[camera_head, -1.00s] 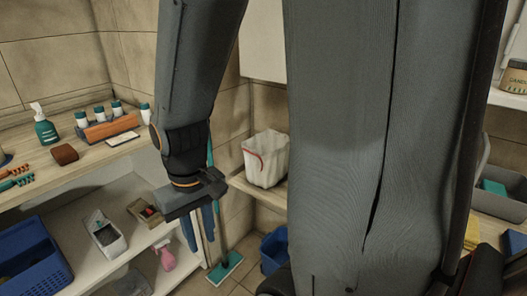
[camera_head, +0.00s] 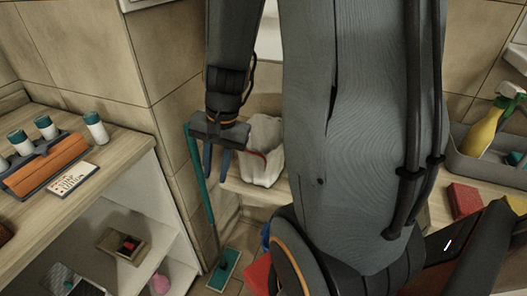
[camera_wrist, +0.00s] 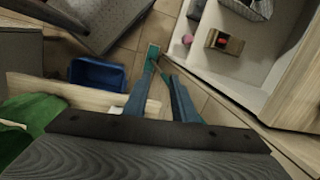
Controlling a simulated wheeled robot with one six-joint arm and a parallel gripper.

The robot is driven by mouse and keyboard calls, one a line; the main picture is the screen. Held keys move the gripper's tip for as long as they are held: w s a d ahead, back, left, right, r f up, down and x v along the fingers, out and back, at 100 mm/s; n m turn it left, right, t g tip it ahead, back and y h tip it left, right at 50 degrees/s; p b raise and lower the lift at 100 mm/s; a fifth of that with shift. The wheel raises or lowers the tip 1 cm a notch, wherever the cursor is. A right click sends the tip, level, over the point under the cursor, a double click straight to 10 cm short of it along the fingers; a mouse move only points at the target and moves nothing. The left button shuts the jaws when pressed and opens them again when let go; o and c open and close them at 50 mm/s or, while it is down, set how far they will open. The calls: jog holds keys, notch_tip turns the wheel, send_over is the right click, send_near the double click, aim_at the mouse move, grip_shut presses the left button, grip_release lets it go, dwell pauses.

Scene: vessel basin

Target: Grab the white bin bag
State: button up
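The white bin bag (camera_head: 266,165) is a crumpled, open-topped white bag with a red edge band. It stands on a light wooden shelf (camera_head: 250,193) in the corner, and my arm hides part of its right side in the head view. My gripper (camera_head: 216,168) hangs fingers-down just left of the bag in the head view. Its blue fingers are apart with nothing between them; they also show in the wrist view (camera_wrist: 160,98). I cannot tell whether the gripper touches the bag. I cannot make out the bag for certain in the wrist view.
A teal-handled mop (camera_head: 203,185) leans on the wall beside my gripper. A wooden-topped shelf unit (camera_head: 110,165) with bottles stands at left. A blue bin (camera_wrist: 97,74) is on the floor. A grey tray (camera_head: 480,165) with a spray bottle is at right.

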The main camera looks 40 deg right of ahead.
jog(key=w+d+f+m+t+p, duration=0.15)
jog(key=w+d+m, duration=0.25)
jog(key=d+m, duration=0.4)
jog(key=m+t+p, duration=0.1)
jog(key=m+t, duration=0.1)
jog(key=m, duration=1)
send_near(253, 164)
jog(key=shift+w+a, duration=0.15)
jog(key=shift+w, duration=0.4)
jog(key=b+x, duration=0.1)
jog(key=x, duration=0.5)
jog(key=shift+a+f, duration=0.2)
jog(key=shift+f, duration=0.15)
jog(key=shift+w+f, duration=0.2)
jog(key=shift+f, duration=0.15)
jog(key=shift+f+b, duration=0.25)
jog(key=shift+b, duration=0.35)
jog(key=shift+c, duration=0.2)
